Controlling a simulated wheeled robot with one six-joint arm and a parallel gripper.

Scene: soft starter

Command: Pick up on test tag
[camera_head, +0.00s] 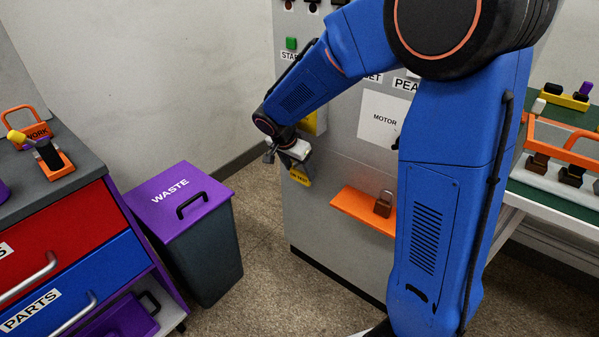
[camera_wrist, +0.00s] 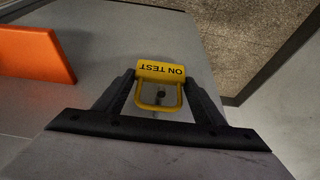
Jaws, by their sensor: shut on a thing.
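The on test tag (camera_wrist: 160,71) is yellow with black lettering and a yellow loop. In the wrist view it sits between the two black fingers of my gripper (camera_wrist: 158,90), which is shut on it. The loop is toward the palm and the lettered part is toward the fingertips. A small dark peg or hole (camera_wrist: 160,94) shows through the loop on the grey panel. In the head view the tag (camera_head: 300,178) hangs below my gripper (camera_head: 291,160), in front of the grey cabinet. Whether it touches the cabinet is unclear.
The grey cabinet (camera_head: 350,165) has an orange shelf (camera_head: 361,211) bearing a brown padlock (camera_head: 384,204). A purple-lidded waste bin (camera_head: 181,199) stands left of it. A red and blue drawer unit (camera_head: 78,235) is at far left. A green-topped table (camera_head: 551,197) with a rack is right.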

